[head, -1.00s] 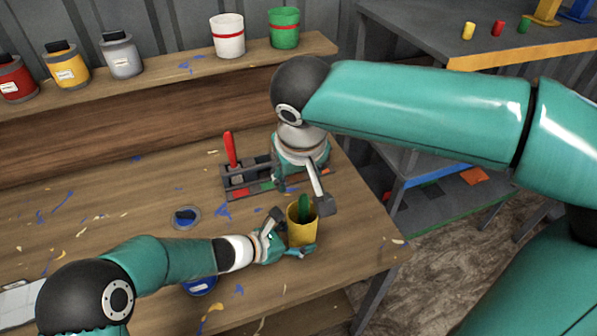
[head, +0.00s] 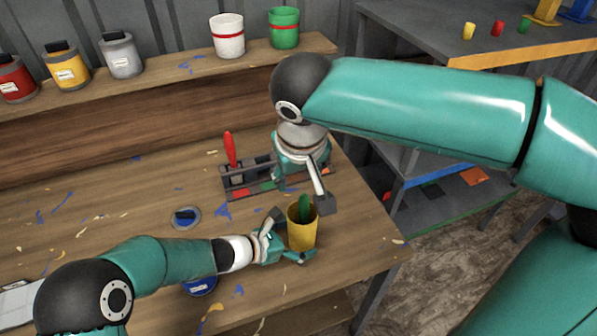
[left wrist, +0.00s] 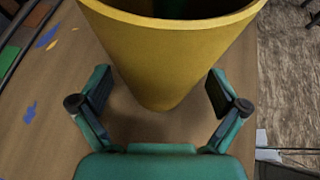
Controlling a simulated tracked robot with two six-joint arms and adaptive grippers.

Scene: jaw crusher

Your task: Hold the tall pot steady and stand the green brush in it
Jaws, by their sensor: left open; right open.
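The tall pot (head: 302,233) is yellow and stands upright near the right end of the workbench. It also fills the upper middle of the left wrist view (left wrist: 165,55). The green brush (head: 304,205) stands in the pot, its green end showing above the rim; its lower part is hidden. My left gripper (head: 291,236) is open, its fingers spread on either side of the pot, with gaps visible in the left wrist view (left wrist: 160,95). My right gripper (head: 318,203) is open above and behind the pot, close to the brush; one finger shows beside the rim, and the rest is partly hidden.
A dark rack (head: 240,180) holding a red-handled brush (head: 231,150) sits behind the pot. A blue-stained dish (head: 186,217) lies left. Paint cans and a white pot (head: 228,37) stand on the shelf. The bench's right edge is close to the pot.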

